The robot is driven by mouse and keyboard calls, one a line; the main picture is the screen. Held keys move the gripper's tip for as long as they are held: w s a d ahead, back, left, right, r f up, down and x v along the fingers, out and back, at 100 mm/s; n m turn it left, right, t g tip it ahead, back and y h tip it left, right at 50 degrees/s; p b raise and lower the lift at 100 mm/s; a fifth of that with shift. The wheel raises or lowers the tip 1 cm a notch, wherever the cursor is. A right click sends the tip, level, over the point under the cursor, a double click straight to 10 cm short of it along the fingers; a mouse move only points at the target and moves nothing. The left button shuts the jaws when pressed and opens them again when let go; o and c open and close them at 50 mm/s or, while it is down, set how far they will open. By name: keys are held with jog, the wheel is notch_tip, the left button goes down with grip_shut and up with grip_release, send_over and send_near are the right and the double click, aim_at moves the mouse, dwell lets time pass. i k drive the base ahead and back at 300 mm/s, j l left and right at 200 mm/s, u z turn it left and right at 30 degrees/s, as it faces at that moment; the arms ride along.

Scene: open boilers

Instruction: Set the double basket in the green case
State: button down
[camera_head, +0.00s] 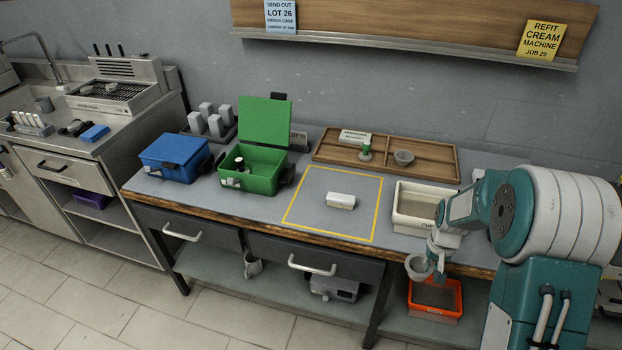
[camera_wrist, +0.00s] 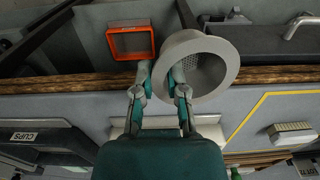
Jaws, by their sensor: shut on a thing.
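Small pale and dark items lie inside, too small to name. The basket is well to the right of the case.
The shut blue case (camera_head: 173,160) stands left of the green one. A yellow-outlined area holds a white brush (camera_head: 340,200). An orange bin (camera_head: 434,313) sits below.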

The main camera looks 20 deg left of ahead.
aim_at(271, 174)
jog(key=j, duration=1.8)
